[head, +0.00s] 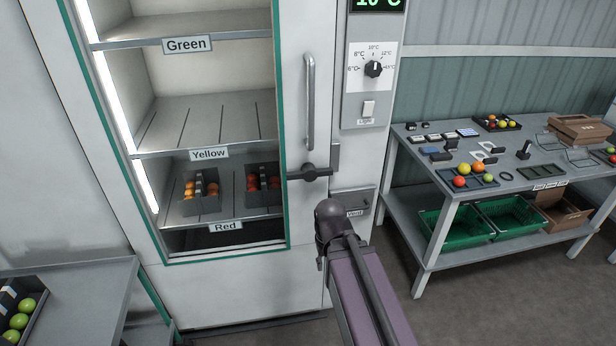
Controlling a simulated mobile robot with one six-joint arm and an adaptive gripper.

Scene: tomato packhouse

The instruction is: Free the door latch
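The cold cabinet's door (298,220) has a green-edged window and appears closed. Its dark latch (310,172) has a round hub and a lever lying roughly horizontal, beside a grey plate (335,158) at the door's right edge. A vertical grey bar handle (310,100) is above the latch. My purple arm rises from the bottom, and its dark rounded joint stands just below and right of the latch in the picture. I cannot make out my gripper's fingers, and no contact with the latch shows.
A control panel (357,113) with a dial and switch is right of the door, above a "Vent" part (340,202). A workbench (452,190) with trays and green crates (455,226) stands at right. A grey table (80,290) with green tomatoes is at lower left.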

